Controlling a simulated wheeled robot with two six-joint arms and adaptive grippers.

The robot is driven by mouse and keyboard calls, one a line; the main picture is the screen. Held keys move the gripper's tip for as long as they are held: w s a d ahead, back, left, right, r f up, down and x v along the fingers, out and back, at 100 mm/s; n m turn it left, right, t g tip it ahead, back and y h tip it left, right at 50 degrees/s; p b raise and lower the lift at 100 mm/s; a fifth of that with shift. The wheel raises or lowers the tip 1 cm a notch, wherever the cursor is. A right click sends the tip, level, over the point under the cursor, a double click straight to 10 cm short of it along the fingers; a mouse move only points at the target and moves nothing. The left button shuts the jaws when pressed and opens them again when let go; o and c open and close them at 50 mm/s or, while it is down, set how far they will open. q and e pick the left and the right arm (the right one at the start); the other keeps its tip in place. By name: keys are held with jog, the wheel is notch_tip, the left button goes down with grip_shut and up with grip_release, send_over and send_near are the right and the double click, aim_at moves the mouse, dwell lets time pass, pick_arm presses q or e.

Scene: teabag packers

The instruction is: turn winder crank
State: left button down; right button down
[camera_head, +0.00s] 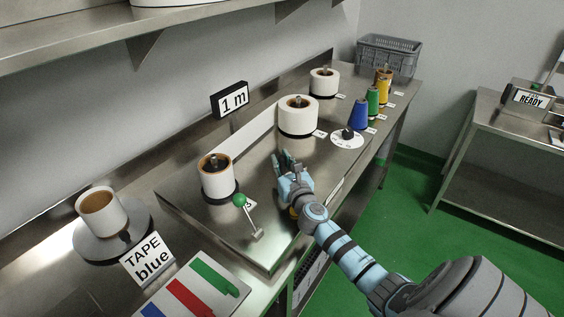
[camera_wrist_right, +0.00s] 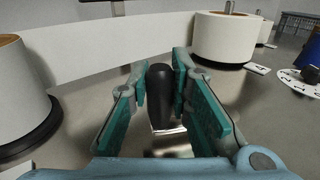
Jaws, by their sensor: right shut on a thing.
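My right gripper (camera_head: 284,163) reaches over the winder's steel bed (camera_head: 240,230) from the lower right. In the right wrist view, the gripper (camera_wrist_right: 160,85) is shut on an upright black crank handle (camera_wrist_right: 160,97), which stands between its two teal-lined fingers. A bit of bright metal shows at the handle's foot. My left gripper is not in view.
A green-knobbed lever (camera_head: 240,200) stands at the bed's front. A numbered dial (camera_head: 347,141) and blue, green and yellow spools (camera_head: 359,115) stand to the right. A "1 m" sign (camera_head: 234,100) is behind.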

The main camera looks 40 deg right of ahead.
jog(key=w+m+g+h, duration=0.1)
jog(key=h, duration=0.1)
jog(key=w+m+g+h+b, duration=0.1)
jog(key=m+h, duration=0.1)
jog(key=shift+d+f, duration=0.15)
jog(key=shift+f, duration=0.05)
jog(key=shift+w+d+m+g+h+b, duration=0.2)
jog(key=shift+w+m+g+h+b, duration=0.1)
jog(key=shift+m+g+h+b, duration=0.4)
jog(key=shift+r, duration=0.15)
jog(key=c, duration=1.4)
grip_release()
jog(key=shift+c, duration=0.2)
jog(key=shift+s, duration=0.1)
jog(key=v, duration=1.2)
